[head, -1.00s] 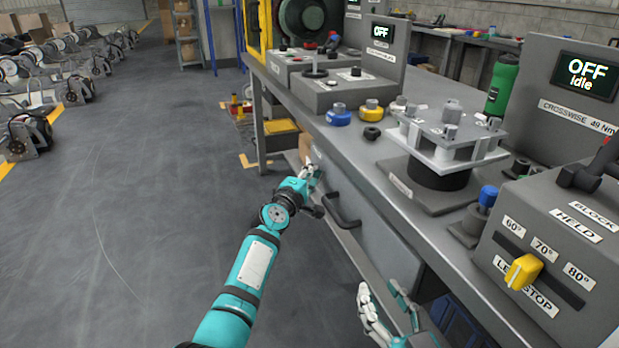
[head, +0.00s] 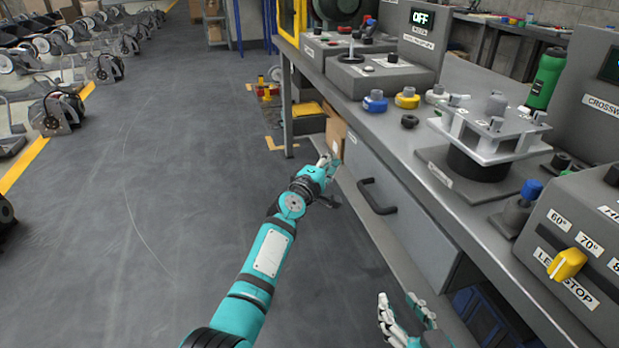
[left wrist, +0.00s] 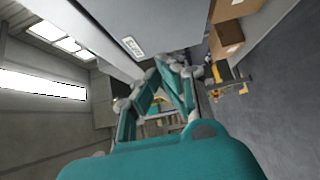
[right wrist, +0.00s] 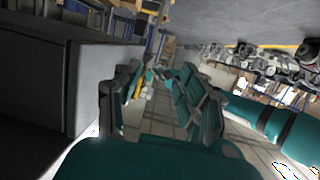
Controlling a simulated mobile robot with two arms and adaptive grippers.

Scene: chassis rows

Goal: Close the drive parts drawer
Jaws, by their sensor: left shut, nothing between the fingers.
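The grey drawer (head: 408,232) with a black bar handle (head: 377,197) sits under the workbench top. Its front lies close along the bench's edge; I cannot tell whether a small gap remains. A small white label (left wrist: 131,47) shows on a grey surface in the left wrist view, too small to read. My left gripper (head: 329,163) is shut and empty, near the far end of the drawer front, beyond the handle; contact is unclear. My right gripper (head: 405,308) is open and empty, low near the drawer's near end.
The workbench (head: 395,130) carries a fixture (head: 490,135), blue and yellow knobbed parts, a green bottle (head: 546,78) and control boxes. A cardboard box (head: 336,130) stands beyond the drawer, and a blue crate (head: 482,315) sits under the near end.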

